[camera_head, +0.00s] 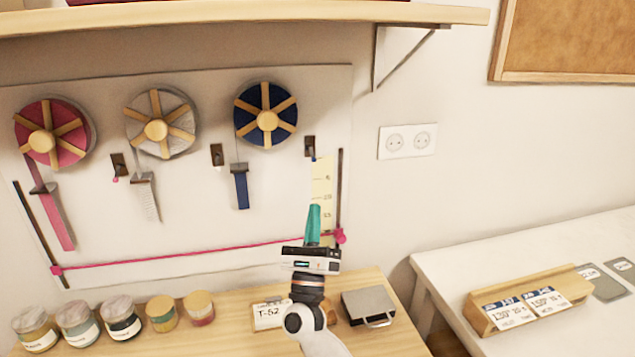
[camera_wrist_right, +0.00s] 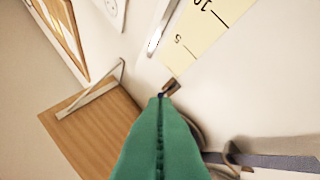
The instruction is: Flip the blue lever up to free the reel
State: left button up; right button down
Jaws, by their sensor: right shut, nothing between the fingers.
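The blue reel (camera_head: 266,115) with wooden spokes hangs on the wall panel, rightmost of three. A blue ribbon (camera_head: 240,188) hangs below it. The blue lever (camera_head: 313,157) is a tiny blue tip at the bottom of a dark bracket (camera_head: 310,144), right of the reel; it appears to point down. My right gripper (camera_head: 314,208) has green fingers, shut and empty, pointing up below the lever. In the right wrist view the fingertips (camera_wrist_right: 160,99) overlap the area by the brown bracket (camera_wrist_right: 171,87) and mostly hide the lever; contact cannot be told. My left gripper is not in view.
A pink reel (camera_head: 50,133) and a white reel (camera_head: 160,123) with their own brackets hang to the left. A yellow ruler strip (camera_head: 322,178) is beside the gripper. A pink cord (camera_head: 180,254) crosses the panel below. A wooden shelf (camera_head: 240,13) runs above.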

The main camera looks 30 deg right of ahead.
aim_at(312, 154)
jog(key=shift+p+x, duration=2.05)
jog(key=shift+x, duration=2.95)
jog(key=shift+f, duration=0.1)
